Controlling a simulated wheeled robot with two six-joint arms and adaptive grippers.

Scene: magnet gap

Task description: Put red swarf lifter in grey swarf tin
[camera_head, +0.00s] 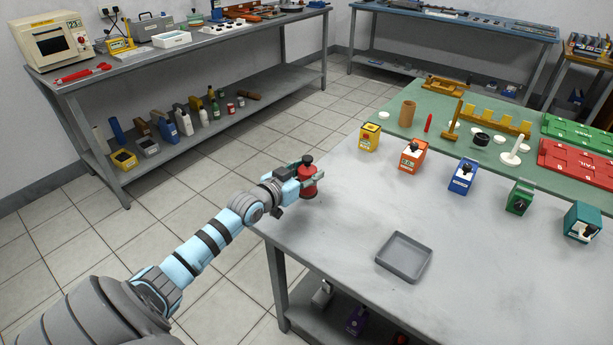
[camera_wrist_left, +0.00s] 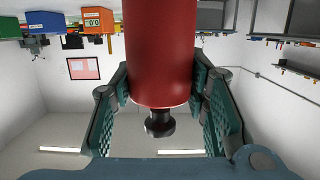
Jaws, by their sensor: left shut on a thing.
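The red swarf lifter (camera_head: 308,182) is a red cylinder with a black knob on top. It stands upright at the left edge of the grey table. My left gripper (camera_head: 296,178) is shut around it. In the left wrist view the red lifter (camera_wrist_left: 160,50) fills the middle between the green finger pads of my left gripper (camera_wrist_left: 165,105), with its black knob below. Whether its base touches the table is hard to tell. The grey swarf tin (camera_head: 404,258) is a shallow, empty square tray on the table, to the right and nearer. My right gripper is not in view.
The grey table (camera_head: 340,225) is clear between the lifter and the tin. Yellow (camera_head: 369,137), orange (camera_head: 412,154), blue (camera_head: 462,176), green (camera_head: 520,197) and teal (camera_head: 582,222) boxes line its far side. A green mat (camera_head: 440,138) with tools and red and green cases lies behind.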

